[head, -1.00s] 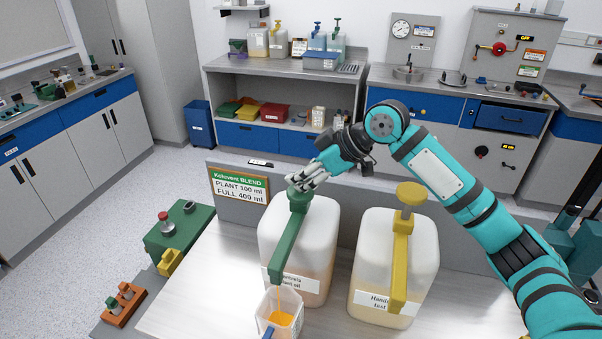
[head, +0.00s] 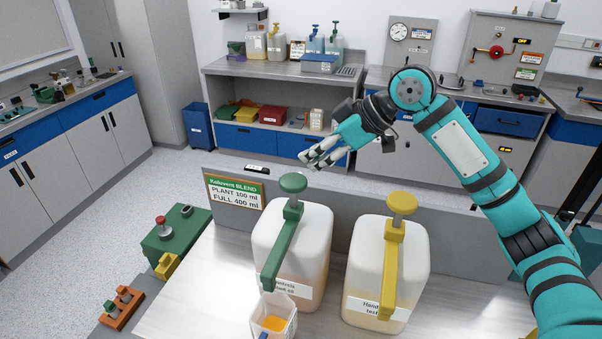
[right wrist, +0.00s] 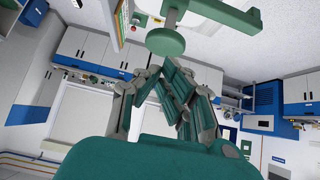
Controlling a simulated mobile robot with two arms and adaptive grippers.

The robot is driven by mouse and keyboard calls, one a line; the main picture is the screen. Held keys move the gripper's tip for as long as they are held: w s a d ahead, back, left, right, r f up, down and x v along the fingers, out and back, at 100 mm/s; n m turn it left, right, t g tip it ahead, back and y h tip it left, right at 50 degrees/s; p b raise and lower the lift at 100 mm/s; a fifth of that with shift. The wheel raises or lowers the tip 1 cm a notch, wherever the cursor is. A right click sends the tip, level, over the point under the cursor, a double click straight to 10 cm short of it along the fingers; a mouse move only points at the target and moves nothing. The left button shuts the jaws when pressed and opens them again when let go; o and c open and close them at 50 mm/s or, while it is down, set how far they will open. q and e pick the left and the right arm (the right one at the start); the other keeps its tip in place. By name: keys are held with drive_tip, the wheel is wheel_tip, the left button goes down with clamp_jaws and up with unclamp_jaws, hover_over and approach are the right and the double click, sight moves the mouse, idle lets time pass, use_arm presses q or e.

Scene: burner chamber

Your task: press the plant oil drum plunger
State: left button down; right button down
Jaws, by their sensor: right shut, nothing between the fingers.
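The plant oil drum (head: 292,240) is a translucent white jug with a green pump on top. Its green plunger (head: 293,183) stands raised, with a grey stem showing below the knob. The green knob also shows in the right wrist view (right wrist: 165,42). A clear beaker (head: 274,312) with orange liquid at its bottom stands under the green spout. My right gripper (head: 310,160) is shut and empty, just above and to the right of the plunger, apart from it. My left gripper is not in view.
A second drum (head: 385,270) with a yellow pump (head: 402,203) stands close to the right. A sign (head: 236,191) reads plant 100 ml, full 400 ml. The bench between is clear.

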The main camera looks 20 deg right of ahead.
drive_tip(key=v, duration=0.3)
drive_tip(key=shift+s+d+r+b, duration=0.2)
drive_tip(key=shift+d+r+b, duration=0.05)
drive_tip(key=shift+r+b, duration=0.1)
drive_tip(key=shift+f, duration=0.1)
idle(1.6)
